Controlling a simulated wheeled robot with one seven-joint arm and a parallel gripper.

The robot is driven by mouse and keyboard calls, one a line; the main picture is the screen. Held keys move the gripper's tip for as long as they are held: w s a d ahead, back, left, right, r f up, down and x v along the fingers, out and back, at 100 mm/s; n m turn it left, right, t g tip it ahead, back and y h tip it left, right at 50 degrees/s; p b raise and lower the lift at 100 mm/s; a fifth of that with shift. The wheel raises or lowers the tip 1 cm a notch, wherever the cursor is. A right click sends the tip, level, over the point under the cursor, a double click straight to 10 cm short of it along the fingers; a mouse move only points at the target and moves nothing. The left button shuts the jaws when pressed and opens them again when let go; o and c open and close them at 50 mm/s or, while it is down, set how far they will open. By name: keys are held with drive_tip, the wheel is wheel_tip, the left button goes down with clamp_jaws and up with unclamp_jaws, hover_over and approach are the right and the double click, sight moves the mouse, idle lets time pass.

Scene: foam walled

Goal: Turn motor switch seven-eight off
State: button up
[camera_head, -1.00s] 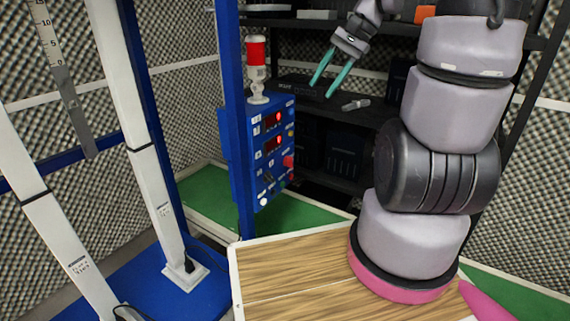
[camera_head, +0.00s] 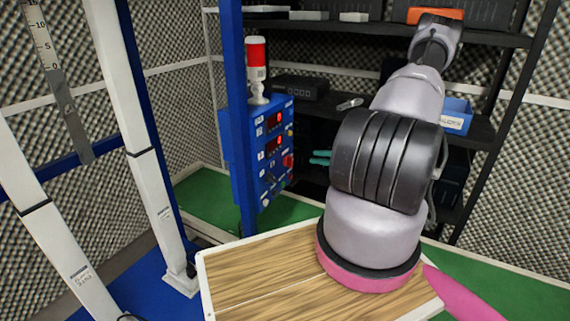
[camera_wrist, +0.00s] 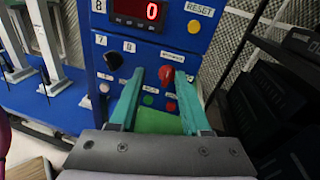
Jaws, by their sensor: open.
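The blue control box (camera_head: 272,150) is mounted on a blue post in the head view; its face fills the upper middle of the wrist view (camera_wrist: 75,45). A black switch (camera_wrist: 113,61) sits below small labels that look like 7 and 8; I cannot tell its on or off position. A red knob (camera_wrist: 166,74) is to its right under a label too small to read. My gripper (camera_wrist: 160,74) is open, its teal fingers pointing at the panel, with the red knob between the tips in the picture. The black switch is left of the left finger. In the head view my gripper (camera_head: 320,157) is right of the box.
A red digital display (camera_wrist: 136,11) reads 0, with a yellow button (camera_wrist: 194,27) to its right. Small coloured buttons sit low on the panel. A red and white signal lamp (camera_head: 257,72) stands on the box. Dark shelving (camera_head: 400,28) stands behind my arm.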

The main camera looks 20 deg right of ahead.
sight(290, 162)
wheel_tip(290, 162, down, 5)
drive_tip(key=m+t+h, duration=0.2)
drive_tip(key=m+t, duration=0.1)
drive_tip(key=x, duration=1)
drive_tip(key=shift+w+f, duration=0.1)
drive_tip(key=shift+f, duration=0.05)
clamp_jaws()
